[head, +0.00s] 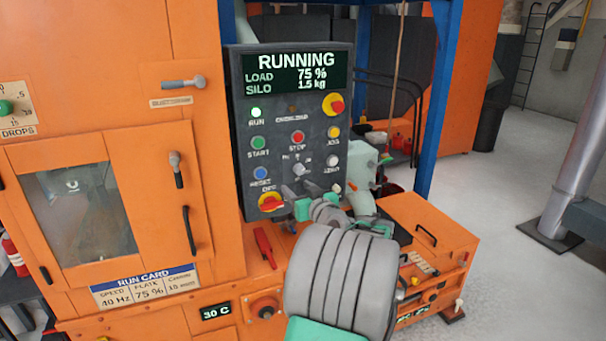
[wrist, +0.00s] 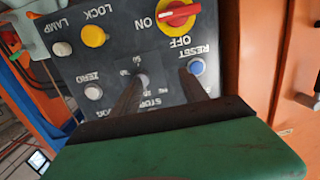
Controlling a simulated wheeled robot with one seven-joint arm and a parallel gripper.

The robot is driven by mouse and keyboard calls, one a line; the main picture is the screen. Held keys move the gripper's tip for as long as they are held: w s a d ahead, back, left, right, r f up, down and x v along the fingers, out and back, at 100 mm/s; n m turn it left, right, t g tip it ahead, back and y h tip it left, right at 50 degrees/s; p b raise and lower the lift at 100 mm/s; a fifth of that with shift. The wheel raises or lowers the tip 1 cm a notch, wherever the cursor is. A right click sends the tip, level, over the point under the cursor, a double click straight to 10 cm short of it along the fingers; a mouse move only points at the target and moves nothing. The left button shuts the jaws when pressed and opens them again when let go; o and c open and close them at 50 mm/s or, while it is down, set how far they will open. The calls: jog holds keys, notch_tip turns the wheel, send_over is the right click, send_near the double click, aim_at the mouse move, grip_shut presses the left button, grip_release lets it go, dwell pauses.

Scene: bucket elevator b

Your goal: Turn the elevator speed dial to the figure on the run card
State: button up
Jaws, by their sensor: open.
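The run card (head: 145,285) on the orange machine reads speed 40 Hz and plate 75 %. The small grey speed dial (head: 302,162) sits in the lower middle of the dark control panel (head: 243,130), with tiny scale marks I cannot read fully. In the wrist view the panel is upside down, and the dial (wrist: 141,80) shows at one finger's tip. My gripper (head: 297,190) is open at the panel, just below the dial; in the wrist view my gripper (wrist: 160,80) has its fingers apart, the other tip by the blue reset button (wrist: 197,67). I cannot tell whether a finger touches the dial.
The panel display (head: 296,74) reads running, load 75 %, silo 1.5 kg. A red-and-yellow switch (head: 271,202) lies just left of my gripper. The white zero button (head: 332,160) and red stop button (head: 298,138) are close to the dial. Open floor lies at the right.

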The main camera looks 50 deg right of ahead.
aim_at(301, 172)
jog(key=shift+m+h, duration=0.4)
jog(key=shift+h, duration=0.3)
jog(key=w+d+p, duration=0.1)
jog(key=d, duration=0.1)
jog(key=w+d, duration=0.1)
jog(key=d, duration=0.1)
jog(key=w+d+r+p, duration=0.1)
jog(key=w+d, duration=0.1)
jog(key=d, duration=0.1)
jog(key=shift+p, duration=0.3)
jog(key=shift+c, duration=0.4)
grip_shut()
